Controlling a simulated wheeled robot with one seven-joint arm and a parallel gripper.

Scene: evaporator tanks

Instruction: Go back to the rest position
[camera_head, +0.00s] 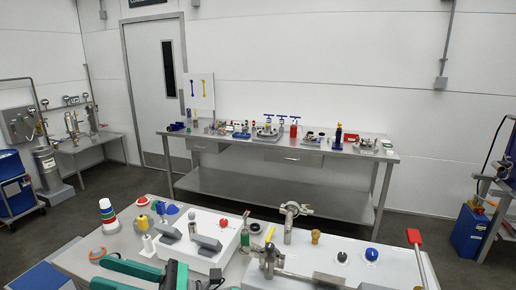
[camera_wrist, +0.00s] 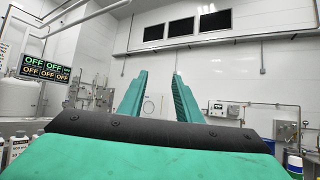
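My gripper (camera_head: 98,270) shows at the lower left of the head view, with its teal fingers pointing left above the near bench. In the wrist view my gripper (camera_wrist: 160,78) has its two teal fingers apart with nothing between them. It is open and empty. The wrist camera looks across the room at a white wall, so no bench top shows between the fingers. Part of the near bench (camera_head: 75,262) is hidden behind the gripper.
White panels with grey blocks, valves and knobs stand on the near bench, close to my gripper. A red-tipped lever (camera_head: 414,237) rises at right. A long steel table (camera_head: 282,153) with several parts stands along the back wall. Dark floor lies between. A blue bin (camera_head: 16,184) is at left.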

